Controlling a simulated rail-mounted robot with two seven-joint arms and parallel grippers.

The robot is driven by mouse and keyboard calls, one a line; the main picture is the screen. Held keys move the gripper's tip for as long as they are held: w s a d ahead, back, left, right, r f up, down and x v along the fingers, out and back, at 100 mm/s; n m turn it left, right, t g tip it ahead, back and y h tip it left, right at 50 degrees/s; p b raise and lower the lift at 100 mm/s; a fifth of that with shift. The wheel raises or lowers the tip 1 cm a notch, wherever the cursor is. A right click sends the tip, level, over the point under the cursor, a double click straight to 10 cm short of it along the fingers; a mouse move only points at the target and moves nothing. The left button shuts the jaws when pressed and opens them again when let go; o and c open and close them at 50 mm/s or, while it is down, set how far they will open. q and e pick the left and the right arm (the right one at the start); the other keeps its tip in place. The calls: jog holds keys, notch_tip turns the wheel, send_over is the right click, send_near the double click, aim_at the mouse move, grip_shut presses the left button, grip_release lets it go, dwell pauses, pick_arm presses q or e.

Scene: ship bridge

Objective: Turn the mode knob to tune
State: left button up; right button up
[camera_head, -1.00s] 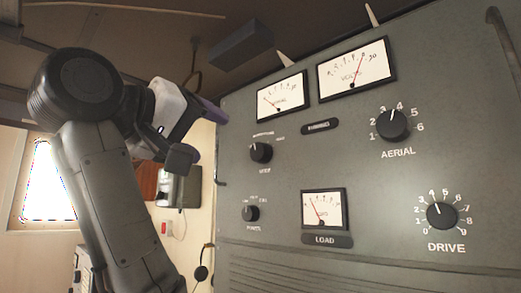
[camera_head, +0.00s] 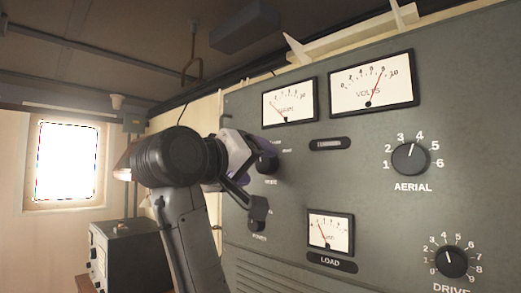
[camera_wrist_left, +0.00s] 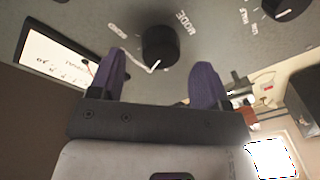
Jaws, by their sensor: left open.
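The black mode knob (camera_head: 267,163) is on the upper left of the grey panel in the head view, partly covered by my left gripper. In the left wrist view the mode knob (camera_wrist_left: 160,45) has "MODE" lettering beside it and a short white mark on its rim. The other position words are too small or blurred to read. My left gripper (camera_head: 250,160) is close to the panel at the knob. In the wrist view its two purple fingers (camera_wrist_left: 162,72) are apart, one toward each side of the knob, with gaps. My right gripper is out of view.
Another knob (camera_wrist_left: 285,8) shows at the wrist view's top right. The aerial knob (camera_head: 410,158), drive knob (camera_head: 451,261), volts meter (camera_head: 371,84) and load meter (camera_head: 330,233) are on the panel. A dark box (camera_head: 125,255) stands at the lower left, below a bright window (camera_head: 67,160).

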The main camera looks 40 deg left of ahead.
aim_at(266, 164)
pick_arm(q)
jog(key=shift+w+p, duration=0.45)
jog(key=shift+w, duration=0.9)
jog(key=shift+a, duration=0.1)
jog(key=c, duration=0.9)
